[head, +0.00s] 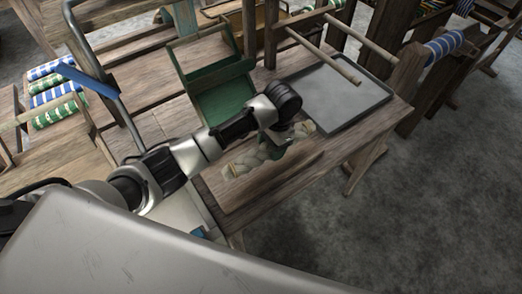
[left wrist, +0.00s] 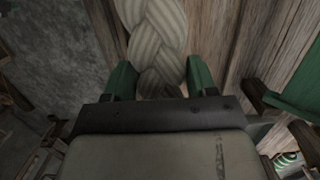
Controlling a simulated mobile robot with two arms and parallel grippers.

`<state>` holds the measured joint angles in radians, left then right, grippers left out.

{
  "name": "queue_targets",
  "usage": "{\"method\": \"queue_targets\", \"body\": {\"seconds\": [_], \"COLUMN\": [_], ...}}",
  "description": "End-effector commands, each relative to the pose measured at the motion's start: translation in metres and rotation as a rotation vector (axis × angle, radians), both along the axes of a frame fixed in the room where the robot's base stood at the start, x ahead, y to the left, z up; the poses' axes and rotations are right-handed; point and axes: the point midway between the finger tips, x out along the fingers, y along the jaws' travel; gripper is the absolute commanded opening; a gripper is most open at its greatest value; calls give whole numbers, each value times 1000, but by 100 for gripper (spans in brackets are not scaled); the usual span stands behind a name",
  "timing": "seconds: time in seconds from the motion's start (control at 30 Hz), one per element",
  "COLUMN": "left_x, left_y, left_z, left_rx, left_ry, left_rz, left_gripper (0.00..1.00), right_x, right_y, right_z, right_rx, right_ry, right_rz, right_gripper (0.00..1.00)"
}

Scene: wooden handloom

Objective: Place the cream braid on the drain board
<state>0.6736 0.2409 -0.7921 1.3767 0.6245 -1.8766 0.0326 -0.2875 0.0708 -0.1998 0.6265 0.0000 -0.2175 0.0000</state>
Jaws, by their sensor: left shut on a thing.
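The cream braid (head: 246,163) is a thick plaited length by the front part of the wooden table; it also shows in the left wrist view (left wrist: 155,38). My left gripper (head: 276,147) is shut on its middle, and its green fingers (left wrist: 158,82) stand on both sides of the braid. The gripper and wrist hide part of the braid in the head view. I cannot tell whether the braid touches the table. A flat grey rimmed tray, which looks like the drain board (head: 335,97), lies on the table beyond the braid to the right. My right gripper is not in view.
A green-lined wooden bin (head: 222,97) stands behind my left wrist. Wooden rods (head: 325,55) reach over the tray's far part. Striped rolls (head: 55,95) lie at the left. The wooden table (head: 262,190) is bare near its front edge.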

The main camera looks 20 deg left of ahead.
Motion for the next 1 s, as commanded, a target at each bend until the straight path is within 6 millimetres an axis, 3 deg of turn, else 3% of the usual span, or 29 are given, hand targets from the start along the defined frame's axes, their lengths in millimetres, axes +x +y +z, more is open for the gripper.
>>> {"method": "queue_targets", "body": {"seconds": [0.1, 0.23, 0.6, 0.97, 1.0], "left_x": [7, 11, 11, 11, 11], "left_y": [20, 30, 32, 32, 32], "left_z": [-10, -18, -57, -62, -63], "left_rx": [0, -1, -2, -2, -2], "left_ry": [0, -2, 0, -2, 0], "left_rz": [1, 0, -2, -1, -1], "left_gripper": [18, 18, 18, 18, 59], "right_x": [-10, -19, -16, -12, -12], "right_y": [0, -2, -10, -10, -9], "right_z": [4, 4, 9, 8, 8], "right_rx": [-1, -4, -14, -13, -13], "right_ry": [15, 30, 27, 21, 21], "right_rz": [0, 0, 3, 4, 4], "right_gripper": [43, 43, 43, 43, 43]}}
